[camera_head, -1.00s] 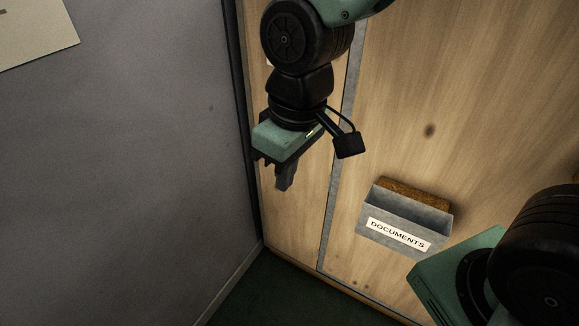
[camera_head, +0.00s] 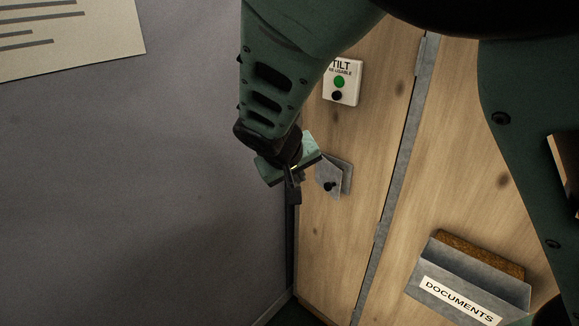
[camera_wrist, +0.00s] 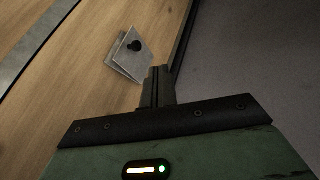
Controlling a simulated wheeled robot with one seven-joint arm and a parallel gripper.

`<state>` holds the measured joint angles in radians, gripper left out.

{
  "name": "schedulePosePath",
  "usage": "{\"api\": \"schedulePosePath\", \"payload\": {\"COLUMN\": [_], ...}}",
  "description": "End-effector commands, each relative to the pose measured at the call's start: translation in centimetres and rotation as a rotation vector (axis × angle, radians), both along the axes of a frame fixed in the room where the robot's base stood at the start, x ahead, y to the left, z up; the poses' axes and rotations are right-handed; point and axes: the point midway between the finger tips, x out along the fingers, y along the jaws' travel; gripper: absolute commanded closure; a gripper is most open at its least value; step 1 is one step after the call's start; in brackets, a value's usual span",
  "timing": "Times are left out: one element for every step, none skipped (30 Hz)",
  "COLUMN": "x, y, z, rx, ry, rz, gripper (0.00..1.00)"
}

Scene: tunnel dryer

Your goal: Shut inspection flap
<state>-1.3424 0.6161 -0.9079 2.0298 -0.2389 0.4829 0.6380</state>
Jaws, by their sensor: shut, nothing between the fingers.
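The inspection flap (camera_head: 331,178) is a small grey metal plate with a black knob, on the wooden panel below the TILT box. It stands partly swung out from the panel. In the wrist view the flap (camera_wrist: 135,57) shows just ahead of the fingers and a little left, with a gap between plate and backing. My gripper (camera_head: 294,196) is shut and empty, left of the flap in the head view. In the wrist view the fingertips (camera_wrist: 159,73) are close to the flap's edge; I cannot tell whether they touch it.
A white TILT box (camera_head: 342,83) with a green and a black button sits above the flap. A grey DOCUMENTS holder (camera_head: 468,283) is on the panel at lower right. A grey wall (camera_head: 140,190) closes the left side, with a paper notice (camera_head: 65,35).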

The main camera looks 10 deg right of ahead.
Motion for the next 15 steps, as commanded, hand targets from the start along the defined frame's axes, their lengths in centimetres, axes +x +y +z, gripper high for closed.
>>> {"api": "schedulePosePath", "payload": {"x": [0.2,0.3,0.5,0.7,0.9,1.1,1.4,1.7,2.1,2.3,2.7,3.1,3.4,3.6,4.0], "y": [-0.1,-0.2,-0.3,-0.5,-0.7,-0.9,-1.1,-1.4,-1.6,-1.9,-2.1,-2.4,-2.6,-2.8,-3.2], "z": [-0.1,-0.3,-0.6,-0.9,-1.2,-1.8,-2.2,-2.7,-3.3,-3.9,-4.4,-5.1,-5.6,-6.1,-6.8], "rx": [-0.004,-0.004,-0.004,-0.004,-0.004,-0.004,-0.005,-0.007,-0.006,-0.006,-0.005,-0.006,-0.005,-0.004,-0.005], "ry": [-0.005,-0.006,-0.006,-0.005,-0.004,-0.004,-0.003,-0.003,-0.003,-0.002,-0.002,-0.002,-0.001,-0.002,-0.001], "rz": [-0.001,-0.002,-0.002,-0.004,-0.004,-0.003,-0.004,-0.004,-0.003,-0.004,-0.004,-0.004,-0.005,-0.004,-0.005], "gripper": [1.0,1.0,1.0,1.0,1.0,1.0,1.0,1.0,1.0,1.0,1.0,1.0,1.0,1.0,1.0]}}
